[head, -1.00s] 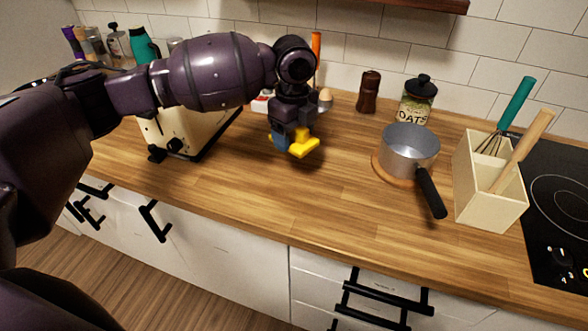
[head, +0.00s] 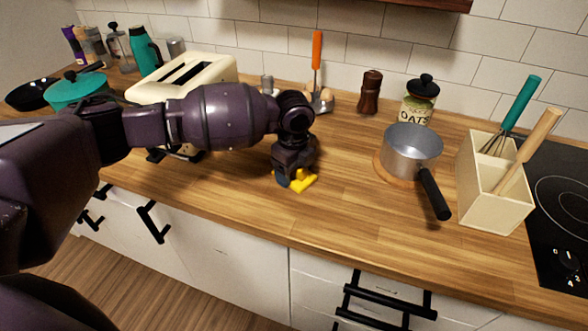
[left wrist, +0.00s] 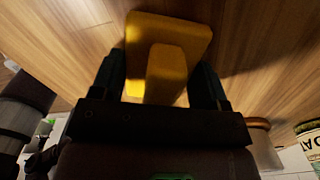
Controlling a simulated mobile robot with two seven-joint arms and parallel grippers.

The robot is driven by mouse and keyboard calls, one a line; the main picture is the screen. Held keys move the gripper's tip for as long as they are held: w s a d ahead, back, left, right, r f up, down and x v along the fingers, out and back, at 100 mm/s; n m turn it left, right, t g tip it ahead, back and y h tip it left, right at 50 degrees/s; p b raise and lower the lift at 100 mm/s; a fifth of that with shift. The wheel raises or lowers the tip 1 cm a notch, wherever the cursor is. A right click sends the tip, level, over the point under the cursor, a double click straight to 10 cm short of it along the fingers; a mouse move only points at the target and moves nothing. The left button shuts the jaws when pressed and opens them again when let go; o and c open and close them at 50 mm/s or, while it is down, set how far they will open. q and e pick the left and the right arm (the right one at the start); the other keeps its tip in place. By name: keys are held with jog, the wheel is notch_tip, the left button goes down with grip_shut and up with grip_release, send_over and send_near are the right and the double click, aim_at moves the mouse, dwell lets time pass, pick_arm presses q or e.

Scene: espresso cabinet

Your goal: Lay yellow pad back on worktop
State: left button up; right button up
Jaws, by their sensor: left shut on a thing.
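The yellow pad (head: 301,184) is at my left gripper (head: 291,178), low over the worktop (head: 235,205) in front of the toaster. In the left wrist view the pad (left wrist: 168,40) shows a flat yellow plate with a raised grip block. The two fingers of my left gripper (left wrist: 160,80) are on either side of that block, shut on it. The pad's wide face is close to the wood of the worktop; I cannot tell whether it touches. My left arm hides part of the toaster. My right gripper is not in view.
A cream toaster (head: 190,76) stands behind my left arm. A grey saucepan (head: 412,150) sits to the right, its black handle pointing forward. A cream utensil box (head: 490,190) stands beside the black hob (head: 555,205). The worktop between the pad and saucepan is clear.

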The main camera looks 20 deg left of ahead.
pick_arm(q)
jog(key=o, duration=0.9)
jog(key=shift+c, duration=0.2)
jog(key=shift+o, duration=0.2)
notch_tip(320, 180, up, 11)
jog(key=shift+r+p, duration=0.2)
jog(key=shift+p, duration=0.3)
jog(key=shift+r, duration=0.35)
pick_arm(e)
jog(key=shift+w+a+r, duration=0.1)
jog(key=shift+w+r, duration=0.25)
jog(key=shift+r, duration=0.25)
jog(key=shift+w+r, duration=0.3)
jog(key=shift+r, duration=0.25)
